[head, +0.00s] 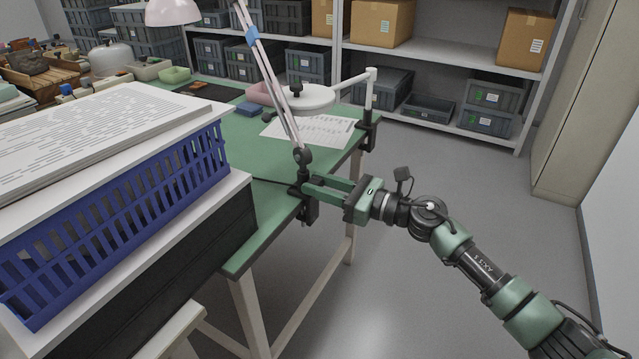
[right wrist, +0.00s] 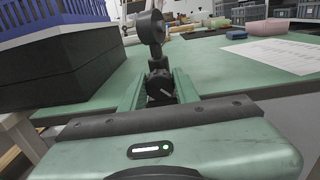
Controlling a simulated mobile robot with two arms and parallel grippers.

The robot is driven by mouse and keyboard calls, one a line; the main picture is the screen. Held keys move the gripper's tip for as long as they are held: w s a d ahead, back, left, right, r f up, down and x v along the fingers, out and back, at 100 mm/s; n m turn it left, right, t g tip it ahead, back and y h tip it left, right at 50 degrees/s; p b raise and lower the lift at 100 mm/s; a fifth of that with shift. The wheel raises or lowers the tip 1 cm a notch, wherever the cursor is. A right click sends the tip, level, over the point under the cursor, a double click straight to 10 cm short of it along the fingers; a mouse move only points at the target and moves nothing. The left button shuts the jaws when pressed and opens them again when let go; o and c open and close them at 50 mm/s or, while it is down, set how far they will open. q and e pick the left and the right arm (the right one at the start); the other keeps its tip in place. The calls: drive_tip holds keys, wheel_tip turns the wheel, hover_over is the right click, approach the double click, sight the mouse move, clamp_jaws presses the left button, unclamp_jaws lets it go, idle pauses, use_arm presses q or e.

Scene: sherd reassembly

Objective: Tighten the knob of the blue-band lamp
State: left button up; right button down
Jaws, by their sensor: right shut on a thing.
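The blue-band lamp stands clamped at the right edge of the green table; its pale arm carries a blue band (head: 252,38) and its whitish-pink shade (head: 172,11) is at the top of the head view. Its black clamp (head: 309,210) grips the table edge. My right gripper (head: 307,188) reaches in from the right, level with the lamp's base. In the right wrist view its two green fingers are shut on the black knob (right wrist: 159,83), below the lamp's dark round joint (right wrist: 150,27). The fingers partly hide the knob in the head view. My left gripper is out of view.
A second white lamp (head: 310,98) is clamped at the table's far right corner, beside a printed sheet (head: 318,131). A blue basket (head: 120,205) with papers stands on a dark box at left. Shelves with crates stand behind. The floor at right is clear.

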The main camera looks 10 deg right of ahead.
drive_tip(key=c, duration=1.1)
unclamp_jaws()
drive_tip(key=shift+o, duration=0.2)
drive_tip(key=shift+s, duration=0.1)
drive_tip(key=v, duration=0.7)
drive_tip(key=shift+s+d, duration=0.2)
drive_tip(key=shift+d, duration=0.1)
